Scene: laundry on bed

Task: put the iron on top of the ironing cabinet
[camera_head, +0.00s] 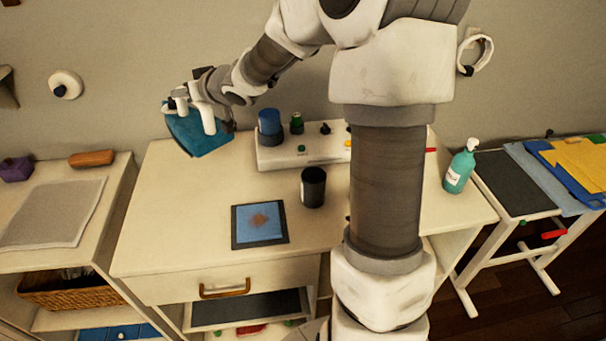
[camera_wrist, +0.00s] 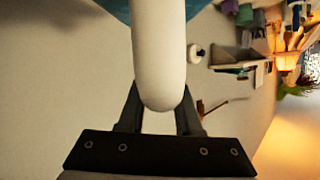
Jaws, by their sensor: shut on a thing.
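The iron (camera_head: 203,133) has a teal body and a white handle. My gripper (camera_head: 192,101) is shut on it and holds it in the air above the back left part of the cream cabinet (camera_head: 150,235), tilted. In the wrist view, the white handle (camera_wrist: 160,55) lies between the two dark fingers of my gripper (camera_wrist: 160,112), and a bit of the teal body shows at the top edge. The cabinet has a drawer with a wooden handle and a clear strip of top at its left. My arm hides part of the cabinet's right side.
On the cabinet top are a white box (camera_head: 300,152) with bottles, a black cup (camera_head: 313,187) and a dark-framed blue panel (camera_head: 259,224). A teal pump bottle (camera_head: 459,167) stands at the right. A lower shelf unit with a grey cloth (camera_head: 55,213) adjoins at left.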

